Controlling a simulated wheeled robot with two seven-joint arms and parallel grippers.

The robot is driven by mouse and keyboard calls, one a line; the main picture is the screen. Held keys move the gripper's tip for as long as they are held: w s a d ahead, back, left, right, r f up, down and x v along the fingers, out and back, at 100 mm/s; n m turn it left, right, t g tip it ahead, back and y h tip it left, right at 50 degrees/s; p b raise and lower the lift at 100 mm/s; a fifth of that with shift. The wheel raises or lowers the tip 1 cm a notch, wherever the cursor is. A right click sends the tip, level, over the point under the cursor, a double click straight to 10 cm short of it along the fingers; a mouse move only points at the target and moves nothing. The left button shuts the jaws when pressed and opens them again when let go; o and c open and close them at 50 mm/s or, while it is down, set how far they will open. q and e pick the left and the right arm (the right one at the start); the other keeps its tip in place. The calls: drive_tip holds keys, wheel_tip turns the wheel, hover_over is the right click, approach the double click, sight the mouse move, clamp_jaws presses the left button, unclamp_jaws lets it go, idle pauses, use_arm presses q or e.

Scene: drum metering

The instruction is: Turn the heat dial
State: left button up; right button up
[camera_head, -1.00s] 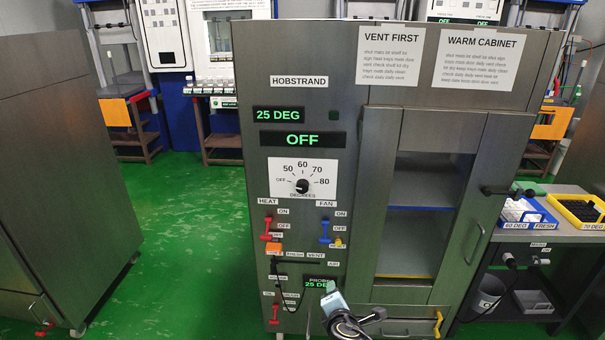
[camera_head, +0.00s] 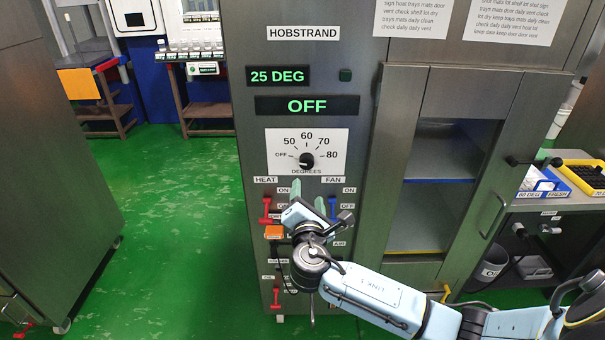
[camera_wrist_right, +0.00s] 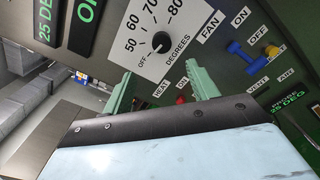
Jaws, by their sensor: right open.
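The heat dial (camera_head: 307,161) is a black round knob on a white plate marked OFF, 50, 60, 70, 80 degrees. Its pointer appears to be toward OFF. It also shows in the right wrist view (camera_wrist_right: 160,42), beyond the fingers. My right gripper (camera_head: 307,194) is just below the dial in the head view, with its green fingers pointing up toward it. In the wrist view the two fingers (camera_wrist_right: 158,72) are spread apart with nothing between them, apart from the knob. The display (camera_head: 307,105) above reads OFF. My left gripper is not in view.
A red heat lever (camera_head: 266,208) and a blue fan lever (camera_head: 333,208) sit below the dial, close to my gripper. The cabinet's glass door (camera_head: 430,190) with a handle is to the right. Green floor (camera_head: 165,220) is free at left.

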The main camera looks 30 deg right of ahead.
approach(307, 165)
drive_tip(key=b+x, duration=0.1)
drive_tip(key=x, duration=0.7)
drive_tip(key=shift+r, duration=0.1)
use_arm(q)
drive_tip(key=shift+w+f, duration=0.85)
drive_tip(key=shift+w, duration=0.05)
use_arm(e)
drive_tip(key=shift+w+d, duration=0.25)
drive_tip(key=shift+w, duration=0.15)
drive_tip(key=shift+c, duration=0.5)
drive_tip(key=c, duration=0.9)
use_arm(q)
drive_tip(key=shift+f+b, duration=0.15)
drive_tip(key=shift+b, duration=0.2)
